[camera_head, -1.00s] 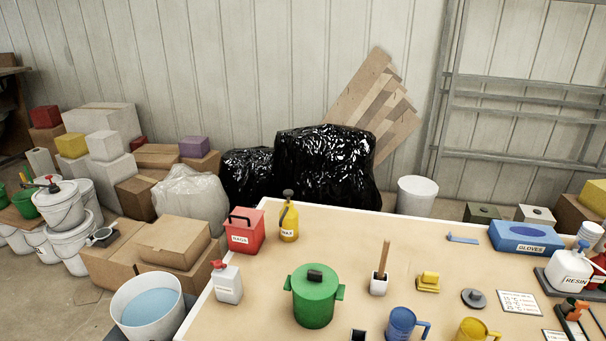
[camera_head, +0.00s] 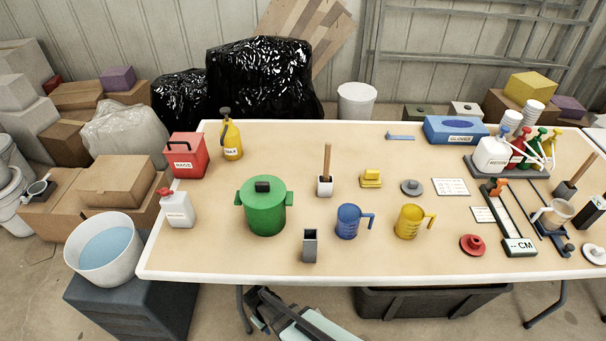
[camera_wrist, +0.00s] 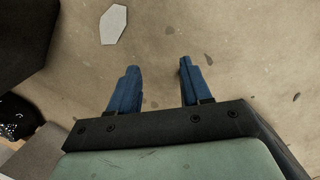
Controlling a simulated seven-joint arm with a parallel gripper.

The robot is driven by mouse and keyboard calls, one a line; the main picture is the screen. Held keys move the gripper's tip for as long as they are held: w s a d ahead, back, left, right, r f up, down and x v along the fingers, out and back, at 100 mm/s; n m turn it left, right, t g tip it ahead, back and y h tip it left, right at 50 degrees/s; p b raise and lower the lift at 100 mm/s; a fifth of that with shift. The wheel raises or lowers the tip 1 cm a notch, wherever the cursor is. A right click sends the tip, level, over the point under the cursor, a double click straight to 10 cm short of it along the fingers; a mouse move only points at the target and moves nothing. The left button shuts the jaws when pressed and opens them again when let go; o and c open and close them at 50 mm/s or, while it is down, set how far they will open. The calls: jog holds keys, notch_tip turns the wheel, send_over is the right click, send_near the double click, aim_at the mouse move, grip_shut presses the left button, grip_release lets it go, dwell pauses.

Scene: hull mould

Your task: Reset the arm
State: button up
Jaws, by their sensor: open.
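In the wrist view my gripper (camera_wrist: 157,84) is open and empty, its two blue fingers apart over bare concrete floor. In the head view part of my arm shows low at the bottom centre, below and in front of the table's front edge. The gripper's fingertips cannot be made out there. Nothing is touching the fingers.
The table (camera_head: 220,258) holds a green pot (camera_head: 265,210), a blue jug (camera_head: 348,222), a yellow jug (camera_head: 409,221) and a grey holder (camera_head: 310,246) near its front. A black bin (camera_head: 430,303) sits under it. A water bucket (camera_head: 105,250) stands at left.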

jog(key=s+d+r+m+g, duration=0.1)
jog(key=s+d+m+g, duration=0.1)
jog(key=s+d, duration=0.3)
jog(key=s+d+r+m+g+y, duration=0.1)
jog(key=s+d+m, duration=0.3)
jog(key=d, duration=1)
jog(key=s+d+r+m+g, duration=0.2)
jog(key=s+d, duration=0.3)
jog(key=d, duration=0.4)
jog(key=shift+s+d+m+g+y, duration=0.3)
jog(key=shift+s+d+m+g, duration=0.15)
jog(key=shift+m, duration=0.35)
jog(key=shift+a+r, duration=0.1)
